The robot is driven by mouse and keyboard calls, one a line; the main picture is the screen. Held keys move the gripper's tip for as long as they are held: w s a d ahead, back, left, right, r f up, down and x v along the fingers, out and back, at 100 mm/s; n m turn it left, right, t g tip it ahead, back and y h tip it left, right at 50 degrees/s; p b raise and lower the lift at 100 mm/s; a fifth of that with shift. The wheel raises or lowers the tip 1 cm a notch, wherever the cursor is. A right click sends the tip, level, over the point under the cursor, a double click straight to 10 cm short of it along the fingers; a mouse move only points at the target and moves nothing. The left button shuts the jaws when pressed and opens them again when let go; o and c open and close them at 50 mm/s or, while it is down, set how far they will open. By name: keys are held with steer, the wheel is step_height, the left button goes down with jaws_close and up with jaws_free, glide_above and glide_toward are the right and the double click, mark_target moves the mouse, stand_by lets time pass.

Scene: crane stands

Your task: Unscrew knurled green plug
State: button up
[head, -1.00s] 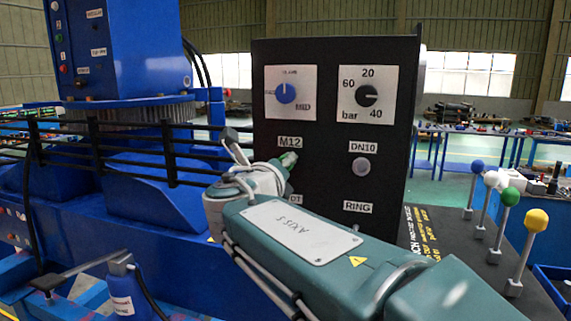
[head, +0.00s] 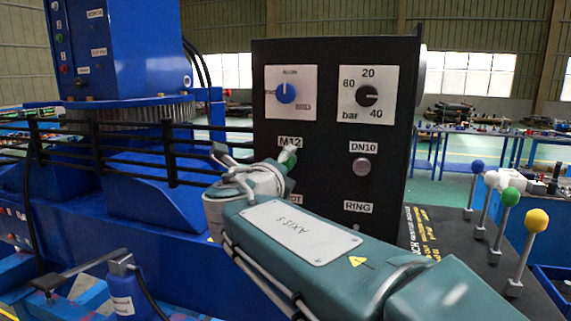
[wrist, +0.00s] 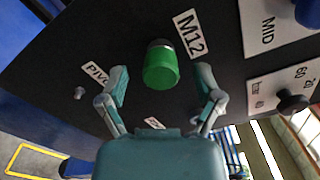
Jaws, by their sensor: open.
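The green plug (wrist: 160,67) shows in the wrist view, sticking out of the black panel (wrist: 140,25) just beside the M12 label (wrist: 189,32). It has a dark collar at its base. My gripper (wrist: 161,72) is open, with one finger on each side of the plug and a visible gap on both sides. The fingertips appear roughly level with the plug, and nothing is held. In the head view my gripper (head: 287,158) is just below the M12 label, and the plug cannot be made out behind it.
The panel also carries a blue selector knob (head: 286,93), a black bar knob (head: 367,96) and a round DN10 part (head: 361,167). Several ball-topped levers, one yellow (head: 537,220), stand at the right. A black railing (head: 120,150) runs at the left.

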steer(key=shift+c, duration=0.5)
steer(key=m, duration=3.1)
stand_by(0.3)
